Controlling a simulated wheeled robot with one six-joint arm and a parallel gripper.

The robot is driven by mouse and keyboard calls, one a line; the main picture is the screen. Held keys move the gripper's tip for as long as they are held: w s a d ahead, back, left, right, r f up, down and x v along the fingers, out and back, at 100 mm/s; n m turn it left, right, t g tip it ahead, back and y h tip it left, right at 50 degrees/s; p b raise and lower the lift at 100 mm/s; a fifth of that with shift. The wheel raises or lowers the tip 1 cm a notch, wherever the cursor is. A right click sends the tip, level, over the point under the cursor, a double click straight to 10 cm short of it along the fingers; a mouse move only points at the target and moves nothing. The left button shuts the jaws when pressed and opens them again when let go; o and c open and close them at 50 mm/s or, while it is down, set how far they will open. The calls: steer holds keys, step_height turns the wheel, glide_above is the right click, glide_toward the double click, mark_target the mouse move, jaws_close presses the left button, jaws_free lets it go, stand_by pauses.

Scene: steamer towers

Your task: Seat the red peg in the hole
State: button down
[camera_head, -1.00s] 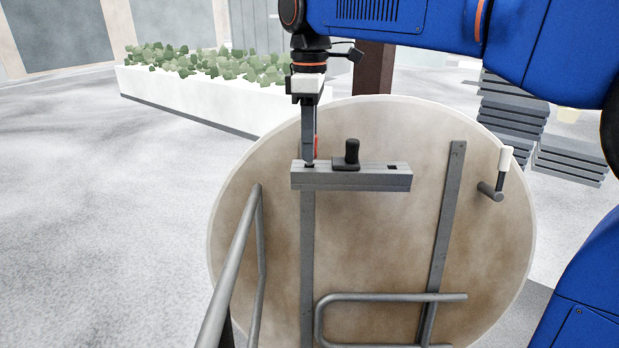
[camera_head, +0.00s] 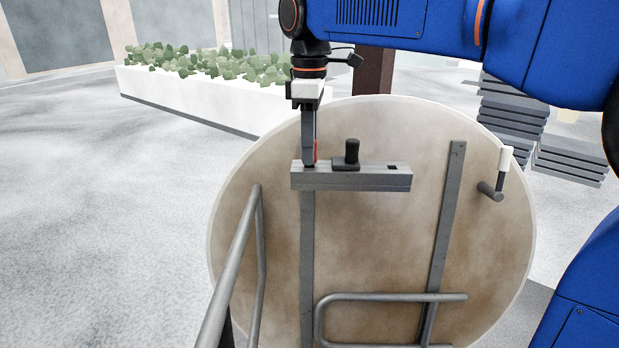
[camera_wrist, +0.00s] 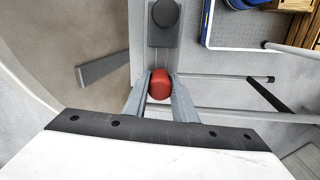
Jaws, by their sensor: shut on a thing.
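My gripper (camera_head: 309,160) points straight down over the left end of a grey bar (camera_head: 350,181) fixed across a round tan disc. It is shut on the red peg (camera_head: 316,151), a thin strip of which shows beside the fingers. In the wrist view the rounded red top of the peg (camera_wrist: 159,84) sits between the two fingers (camera_wrist: 159,98). The fingertips are at the bar's top face. The left hole is hidden by the fingers, so I cannot tell how deep the peg is. An empty dark square hole (camera_head: 392,167) shows at the bar's right end.
A black knob (camera_head: 352,151) stands on the bar just right of my gripper. The large tan disc (camera_head: 385,235) carries metal rails (camera_head: 256,235) and a white-handled crank (camera_head: 505,160). A white planter (camera_head: 200,97) and grey stacked slabs (camera_head: 512,105) stand behind.

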steer(key=shift+f, duration=0.25)
stand_by(0.4)
steer(key=c, duration=1.4)
jaws_free()
step_height(320, 180, up, 17)
steer(key=shift+r, duration=0.2)
